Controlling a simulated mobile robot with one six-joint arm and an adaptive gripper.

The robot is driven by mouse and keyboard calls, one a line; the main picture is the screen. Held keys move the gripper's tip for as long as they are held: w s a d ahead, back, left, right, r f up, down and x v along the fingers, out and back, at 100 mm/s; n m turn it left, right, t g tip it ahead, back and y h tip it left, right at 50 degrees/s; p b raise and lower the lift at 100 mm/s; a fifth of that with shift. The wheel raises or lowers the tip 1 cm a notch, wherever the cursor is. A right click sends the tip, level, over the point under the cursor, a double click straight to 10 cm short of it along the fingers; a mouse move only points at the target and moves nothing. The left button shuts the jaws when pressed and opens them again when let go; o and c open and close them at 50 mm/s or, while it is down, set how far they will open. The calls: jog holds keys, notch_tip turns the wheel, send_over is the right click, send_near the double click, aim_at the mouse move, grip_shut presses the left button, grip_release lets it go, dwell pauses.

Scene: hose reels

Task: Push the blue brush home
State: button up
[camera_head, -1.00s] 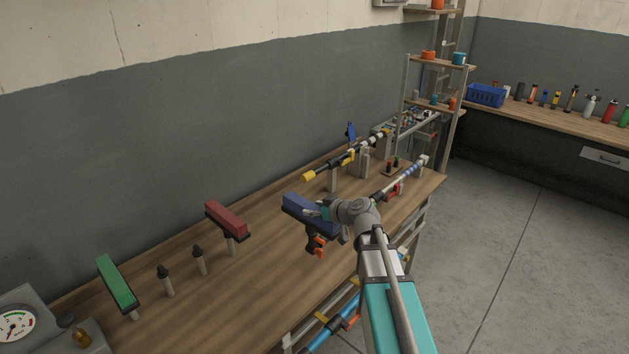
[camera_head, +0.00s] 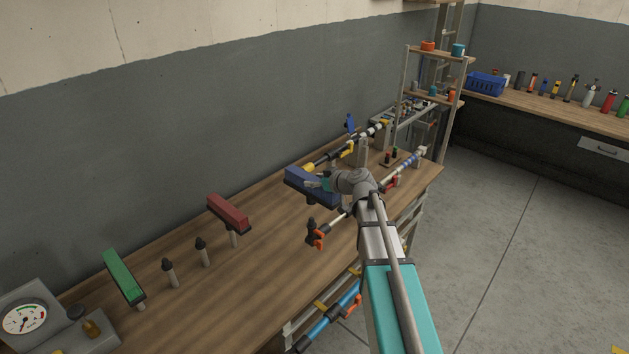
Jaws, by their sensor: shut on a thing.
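The blue brush (camera_head: 301,185) is a blue block on a dark backing, above the middle of the workbench. My gripper (camera_head: 322,183) is shut on it near its right end, and my wrist covers part of that end. The brush appears clear of the bench top. Two bare upright pegs with black pointed tips, a left one (camera_head: 169,272) and a right one (camera_head: 203,252), stand on the bench to the left. A red brush (camera_head: 229,212) and a green brush (camera_head: 123,275) each sit on a post beside them.
A black and orange fitting on a rod (camera_head: 317,236) is just below the brush. A yellow-ended rod (camera_head: 310,166) on posts lies behind it. A gauge box (camera_head: 40,318) stands at the front left.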

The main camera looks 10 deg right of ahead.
aim_at(315, 194)
jog(key=shift+f+b, duration=2.7)
jog(key=shift+f, duration=0.15)
jog(key=shift+f+b, duration=2.35)
dwell(1.0)
jog(key=o, duration=1.4)
jog(key=shift+r, duration=0.2)
